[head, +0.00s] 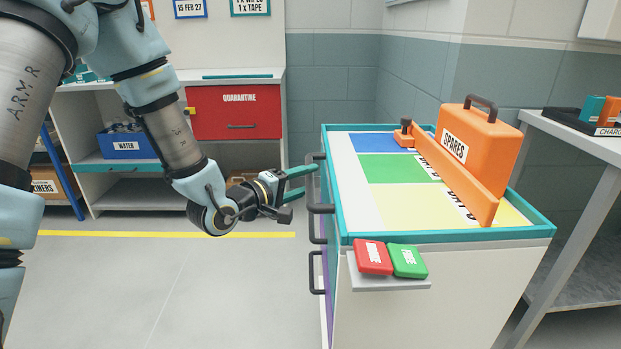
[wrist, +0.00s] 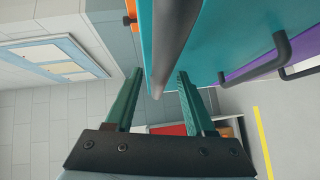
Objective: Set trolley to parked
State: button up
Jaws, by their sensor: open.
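The trolley (head: 440,290) stands right of centre, with a teal rim, a pale side and dark bar handles (head: 321,208) on its left face. A small grey ledge (head: 390,284) on its near side holds a red block (head: 374,257) and a green block (head: 408,261), their lettering too small to read surely. My gripper (head: 306,181) is open beside the trolley's left face, near the upper handles. In the wrist view, a dark bar (wrist: 168,60) on the teal face reaches between my open fingertips (wrist: 160,73); I cannot tell if they touch it.
On the trolley top are blue, green and yellow zones, an orange rail (head: 455,178) with a dark knob, and an orange SPARES case (head: 478,148). Shelving (head: 75,120) with a red QUARANTINE box (head: 235,112) stands behind. A grey table (head: 560,126) is right. Floor left is clear.

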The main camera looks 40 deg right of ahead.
jog(key=shift+w+d+f, duration=0.1)
jog(key=shift+d, duration=0.65)
jog(key=shift+c, duration=0.2)
grip_shut()
dwell(0.7)
